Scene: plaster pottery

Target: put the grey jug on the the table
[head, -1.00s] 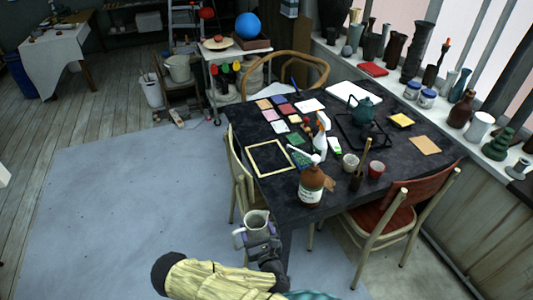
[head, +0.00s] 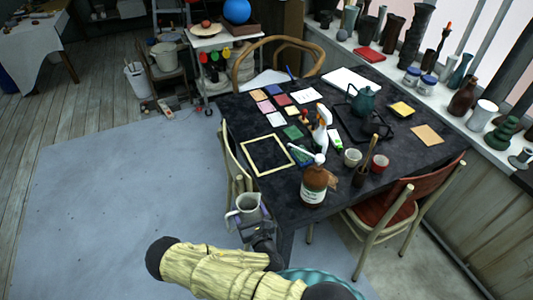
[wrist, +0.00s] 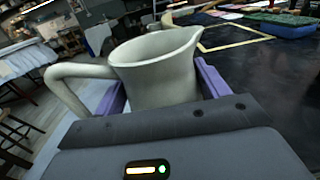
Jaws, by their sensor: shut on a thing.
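The grey jug (head: 247,204) is upright at the near left corner of the dark table (head: 232,103), beside the table's edge. In the wrist view the jug (wrist: 158,68) fills the middle, with its handle to the left and its spout to the right. My gripper (head: 252,219) is shut on the jug; its purple fingers (wrist: 208,80) show on both sides of the jug's body. The table top (wrist: 265,55) shows beyond the jug at the right. The jug's base is hidden behind my gripper.
A brown bottle (head: 314,186) stands near the table's front edge, with a wooden frame (head: 265,170) to its left. Cups and a dark tray sit further right. A cream chair (head: 233,165) is at the left side and a red chair (head: 385,212) at the front right. The table's near left corner is bare.

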